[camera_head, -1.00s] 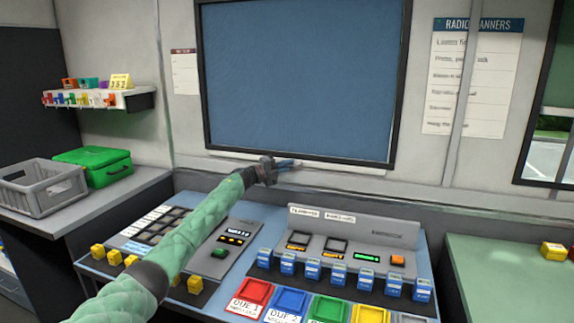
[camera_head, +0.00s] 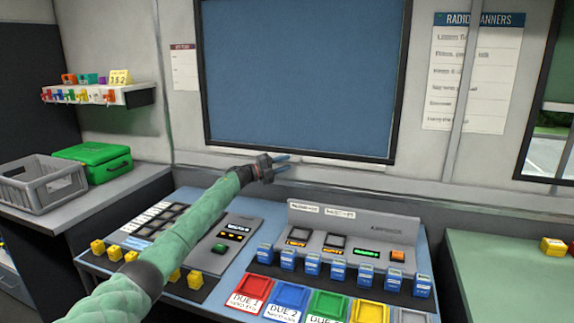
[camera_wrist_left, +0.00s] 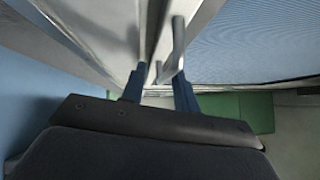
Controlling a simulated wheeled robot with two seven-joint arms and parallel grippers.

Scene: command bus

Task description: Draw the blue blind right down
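The blue blind (camera_head: 300,75) fills the dark-framed window in the head view, from the top of the picture to the lower frame. It also shows at the upper right of the left wrist view (camera_wrist_left: 265,40). My left gripper (camera_head: 284,165) is just below the window's lower frame, by the pale ledge. Its two fingers are apart, and I see nothing gripped. In the left wrist view the open fingers (camera_wrist_left: 158,88) point along the wall, with a grey bar (camera_wrist_left: 178,45) just ahead; I cannot tell whether they touch it. My right gripper is out of view.
The console (camera_head: 350,225) with switches and coloured trays lies below my left arm. A grey crate (camera_head: 45,190) and a green case (camera_head: 95,165) stand on the left counter. A green worktop (camera_head: 500,270) is at the right.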

